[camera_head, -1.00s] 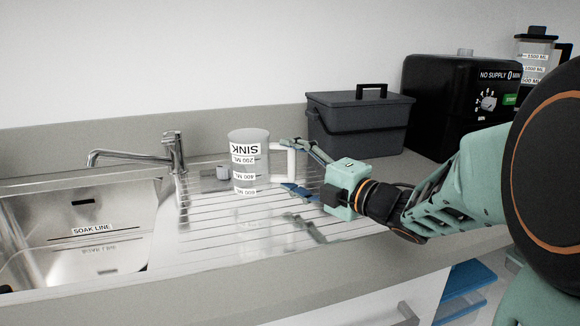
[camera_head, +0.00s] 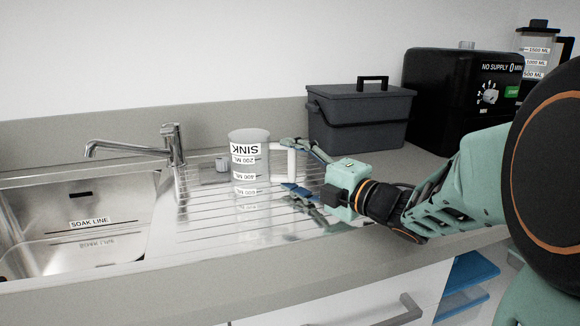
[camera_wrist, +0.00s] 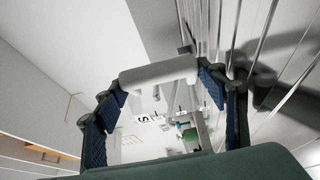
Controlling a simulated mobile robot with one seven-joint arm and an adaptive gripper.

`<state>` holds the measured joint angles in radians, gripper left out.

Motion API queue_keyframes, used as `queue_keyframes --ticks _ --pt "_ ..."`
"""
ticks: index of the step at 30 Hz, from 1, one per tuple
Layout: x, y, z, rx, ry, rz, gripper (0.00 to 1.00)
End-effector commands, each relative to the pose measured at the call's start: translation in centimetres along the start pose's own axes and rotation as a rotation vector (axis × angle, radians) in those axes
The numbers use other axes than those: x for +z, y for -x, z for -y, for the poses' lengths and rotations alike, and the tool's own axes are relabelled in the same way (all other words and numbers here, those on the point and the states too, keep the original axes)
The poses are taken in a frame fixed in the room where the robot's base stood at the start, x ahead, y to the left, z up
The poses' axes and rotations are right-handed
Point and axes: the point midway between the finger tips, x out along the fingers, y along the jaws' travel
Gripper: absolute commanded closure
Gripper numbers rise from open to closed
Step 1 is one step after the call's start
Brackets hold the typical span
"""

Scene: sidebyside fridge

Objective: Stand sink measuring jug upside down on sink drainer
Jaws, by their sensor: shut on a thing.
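The clear measuring jug (camera_head: 247,170) is upside down over the sink drainer (camera_head: 205,235), its SINK label and scale inverted. It looks upright, with its mouth down at the ribbed surface. I cannot tell whether the rim touches the drainer. Its white handle (camera_head: 291,163) points right, toward my gripper (camera_head: 294,165). My gripper is shut on the handle, with its fingers reaching in from the right. In the wrist view the pale handle (camera_wrist: 158,73) lies across between the blue finger pads.
The sink basin (camera_head: 85,225) with a SOAK LINE label is at left. The tap (camera_head: 172,145) stands behind and left of the jug. A dark lidded box (camera_head: 360,118) and a black appliance (camera_head: 455,100) stand behind my gripper. The drainer's front left is clear.

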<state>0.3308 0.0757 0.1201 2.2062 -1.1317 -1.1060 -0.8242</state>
Motion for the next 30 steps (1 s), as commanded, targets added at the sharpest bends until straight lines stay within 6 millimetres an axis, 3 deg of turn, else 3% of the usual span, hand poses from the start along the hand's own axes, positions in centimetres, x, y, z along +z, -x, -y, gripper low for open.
queue_keyframes --ticks 6,7,12,30 --pt "0.0 0.0 0.49 0.001 0.0 0.0 0.78" --pt "0.0 0.0 0.37 0.002 0.0 0.0 0.32" --pt "0.01 0.02 0.48 -0.001 -0.001 0.0 0.14" --pt "0.09 0.41 1.12 -0.013 -0.005 0.003 0.14"
